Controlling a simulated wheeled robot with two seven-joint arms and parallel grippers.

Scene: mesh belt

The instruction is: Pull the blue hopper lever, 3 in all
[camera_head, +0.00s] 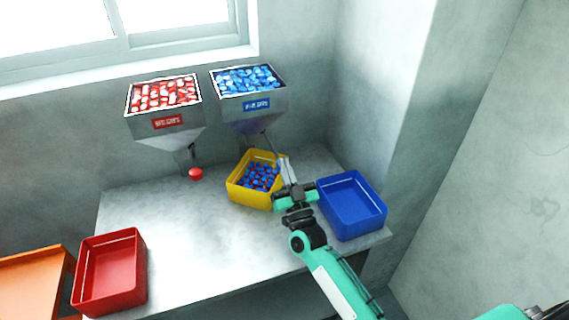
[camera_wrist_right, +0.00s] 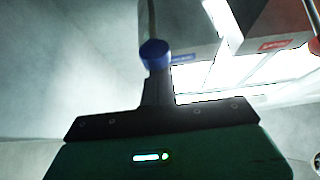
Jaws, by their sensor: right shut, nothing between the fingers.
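The blue hopper (camera_head: 250,112) hangs at the back wall, full of blue pieces, with a blue label. Its blue lever knob (camera_wrist_right: 154,54) shows in the right wrist view, right at the tips of my right gripper's fingers. I cannot tell if they touch. In the head view the knob is hidden by the gripper. My right gripper (camera_head: 283,160) is shut and empty, below the blue hopper at the yellow bin's right side. The yellow bin (camera_head: 236,193) stands under the hopper and holds many small, mostly blue pieces. My left gripper is not in view.
A red hopper (camera_head: 165,126) with a red lever knob (camera_head: 196,173) hangs to the left. A blue bin (camera_head: 352,222) stands right of my gripper. A red bin (camera_head: 138,282) and an orange tray (camera_head: 28,285) are front left. The table's middle (camera_head: 190,230) is clear.

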